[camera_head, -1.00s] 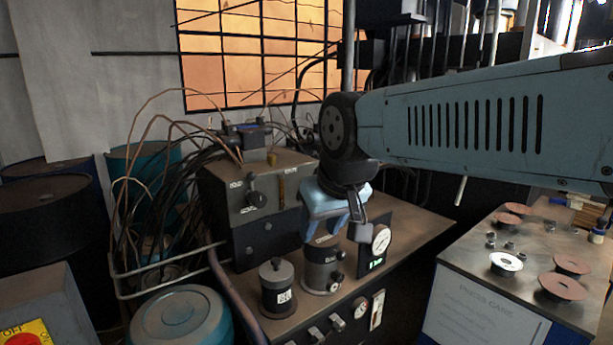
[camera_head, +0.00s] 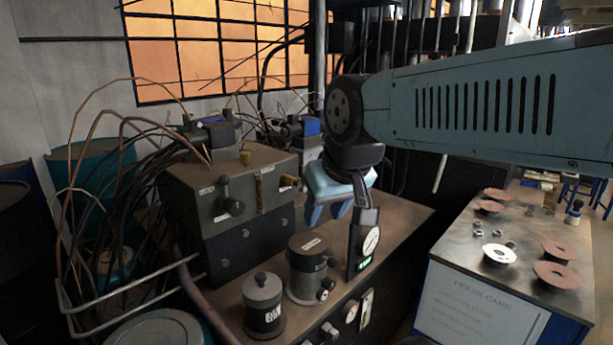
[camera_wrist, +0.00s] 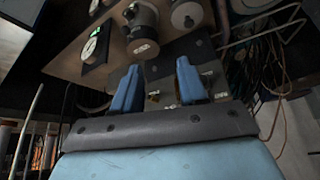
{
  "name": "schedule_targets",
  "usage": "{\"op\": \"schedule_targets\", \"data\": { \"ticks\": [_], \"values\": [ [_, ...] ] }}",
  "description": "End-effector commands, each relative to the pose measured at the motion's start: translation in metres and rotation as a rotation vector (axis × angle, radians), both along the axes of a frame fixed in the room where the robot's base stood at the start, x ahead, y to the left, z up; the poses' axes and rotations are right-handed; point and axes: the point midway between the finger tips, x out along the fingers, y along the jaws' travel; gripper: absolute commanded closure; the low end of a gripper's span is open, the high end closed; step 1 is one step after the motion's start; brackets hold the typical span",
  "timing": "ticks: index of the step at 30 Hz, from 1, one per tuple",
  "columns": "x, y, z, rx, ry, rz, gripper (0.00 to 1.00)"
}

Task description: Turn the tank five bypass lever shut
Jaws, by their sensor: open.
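A dark grey tank box (camera_head: 225,205) stands on the brown bench, left of my gripper. Its front carries a black lever (camera_head: 227,196) with its knob at the top, and a brass-coloured strip. A small brass-ended handle (camera_head: 290,181) sticks out at the box's right edge. I cannot read which label says tank five. My gripper (camera_head: 328,208) is open and empty above the bench, right of the box. In the wrist view its two blue fingers (camera_wrist: 158,82) are apart, with a dark plate and small brass fittings beyond them.
Two grey canisters (camera_head: 262,302) (camera_head: 308,270) stand on the bench below my gripper, with a dial gauge (camera_head: 370,241) close to it. Bent copper pipes and cables crowd the left. A side table (camera_head: 515,265) with reddish discs is at right.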

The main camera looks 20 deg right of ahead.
Motion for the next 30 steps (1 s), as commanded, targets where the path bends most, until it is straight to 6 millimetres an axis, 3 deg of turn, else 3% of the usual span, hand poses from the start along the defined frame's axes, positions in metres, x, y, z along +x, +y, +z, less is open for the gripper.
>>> {"op": "schedule_targets", "data": {
  "ticks": [6,11,14,23,30],
  "values": [
    [0.0,0.0,0.0,0.0,0.0,0.0,0.56],
    [0.003,0.001,-0.001,0.029,0.019,-0.031,0.42],
    [0.011,-0.002,-0.006,0.097,0.067,-0.109,0.42],
    [0.057,0.007,-0.027,0.479,0.32,-0.553,0.42],
    [0.107,0.005,-0.04,0.8,0.54,-0.939,0.42]
  ]
}}
